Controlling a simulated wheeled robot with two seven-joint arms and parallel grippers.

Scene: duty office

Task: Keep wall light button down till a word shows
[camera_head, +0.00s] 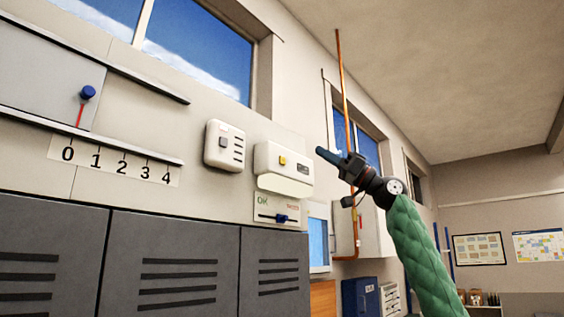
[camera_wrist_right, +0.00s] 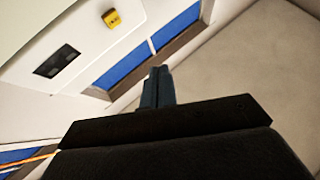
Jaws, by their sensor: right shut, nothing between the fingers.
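The white wall light unit (camera_head: 270,178) is on the wall at the middle of the head view. It has a yellow button (camera_head: 282,160) on its face and a small dark display (camera_head: 303,168) to the right of it; I can read no word on it. In the right wrist view the yellow button (camera_wrist_right: 112,19) is at the top, with the dark display (camera_wrist_right: 57,61) lower left. My right gripper (camera_head: 322,153) is shut and empty, to the right of the unit and apart from the button. Its closed fingers also show in the wrist view (camera_wrist_right: 157,86). My left gripper is out of view.
A white box with slots (camera_head: 224,146) is left of the unit. An OK panel with a blue slider (camera_head: 281,218) is below it. A 0 to 4 scale (camera_head: 115,161) with a blue knob is at left. Grey lockers (camera_head: 170,262) stand below. A copper pipe (camera_head: 343,90) runs behind my gripper.

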